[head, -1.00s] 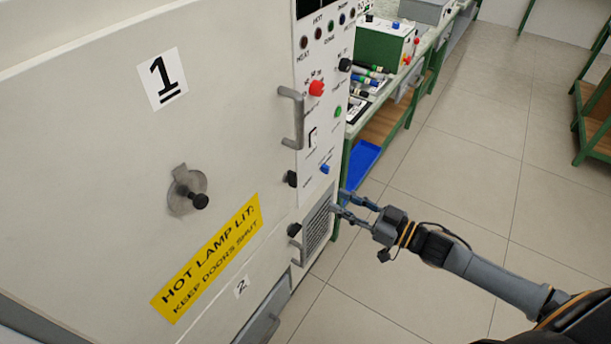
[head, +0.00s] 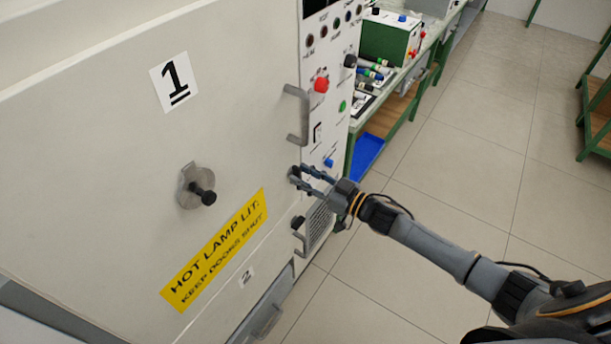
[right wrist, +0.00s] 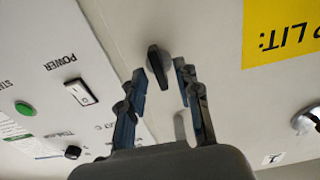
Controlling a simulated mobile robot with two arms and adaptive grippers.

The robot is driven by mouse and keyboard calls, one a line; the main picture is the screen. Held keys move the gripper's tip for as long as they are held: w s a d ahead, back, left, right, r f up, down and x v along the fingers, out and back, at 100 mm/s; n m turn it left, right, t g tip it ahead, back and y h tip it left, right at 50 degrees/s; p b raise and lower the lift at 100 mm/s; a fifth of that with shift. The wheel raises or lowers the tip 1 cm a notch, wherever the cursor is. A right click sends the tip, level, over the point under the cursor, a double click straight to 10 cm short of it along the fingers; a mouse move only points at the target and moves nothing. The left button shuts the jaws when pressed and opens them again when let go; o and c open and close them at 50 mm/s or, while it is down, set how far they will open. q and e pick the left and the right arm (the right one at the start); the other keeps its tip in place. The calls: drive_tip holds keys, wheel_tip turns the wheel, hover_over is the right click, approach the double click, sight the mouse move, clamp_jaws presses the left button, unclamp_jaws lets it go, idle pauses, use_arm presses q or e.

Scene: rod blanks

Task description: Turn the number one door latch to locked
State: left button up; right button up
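The number one door (head: 110,150) carries a "1" label and is shut. Its black latch knob (head: 294,172) sits at the door's right edge below the grey handle (head: 298,115), largely hidden by my fingers in the head view. In the right wrist view the knob (right wrist: 157,66) is a long black bar, roughly upright in the picture. My right gripper (head: 299,175) is open, its fingertips (right wrist: 161,78) on either side of the knob. I cannot tell whether they touch it. My left gripper is not in view.
A second black latch knob (head: 298,221) sits lower, by the "2" door. A control panel (head: 334,120) with buttons stands right of the door. A round plate with a black knob (head: 196,186) and a yellow sign (head: 215,250) are on the door.

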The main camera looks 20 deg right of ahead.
clamp_jaws()
drive_tip(key=shift+n, duration=0.3)
drive_tip(key=n+b, duration=0.1)
drive_tip(key=n, duration=0.3)
drive_tip(key=shift+a+f+b, duration=0.1)
drive_tip(key=shift+b, duration=0.2)
drive_tip(key=n+b, duration=0.1)
drive_tip(key=n, duration=0.3)
drive_tip(key=shift+s+f, duration=0.1)
drive_tip(key=n+b, duration=0.2)
drive_tip(key=n, duration=0.2)
drive_tip(key=shift+a, duration=0.1)
drive_tip(key=n+b, duration=0.2)
drive_tip(key=n, duration=0.3)
drive_tip(key=shift+f, duration=0.1)
drive_tip(key=shift+n, duration=0.3)
